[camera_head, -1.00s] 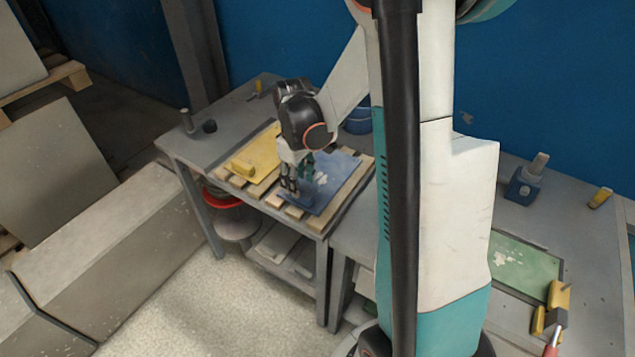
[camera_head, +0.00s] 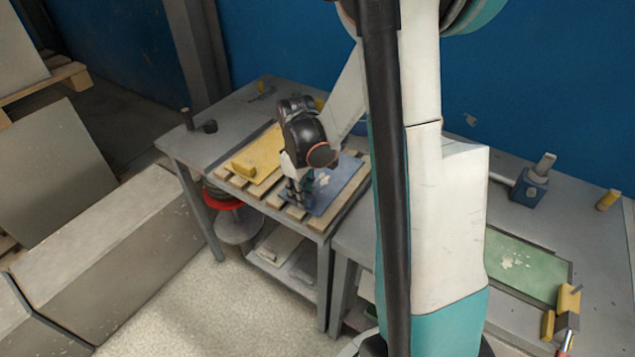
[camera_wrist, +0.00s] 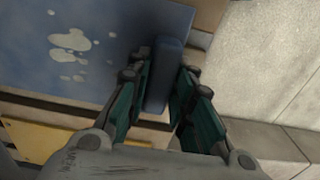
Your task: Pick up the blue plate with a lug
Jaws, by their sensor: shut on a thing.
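The blue plate (camera_head: 338,187) lies on wooden slats on the far grey table, with pale blotches on its top. In the wrist view the plate (camera_wrist: 60,55) fills the upper left. Its raised blue lug (camera_wrist: 163,72) stands near the plate's edge, between the fingers. My gripper (camera_wrist: 160,88) is shut on the lug, a teal-padded finger on each side. In the head view my gripper (camera_head: 298,193) points down at the plate's near left part, and the wrist hides some of the plate.
A yellow plate (camera_head: 262,152) lies on the slats left of the blue plate. A dark cylinder (camera_head: 210,126) stands at the table's left. A green plate (camera_head: 520,265) and a blue block with a peg (camera_head: 530,185) are on the right table.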

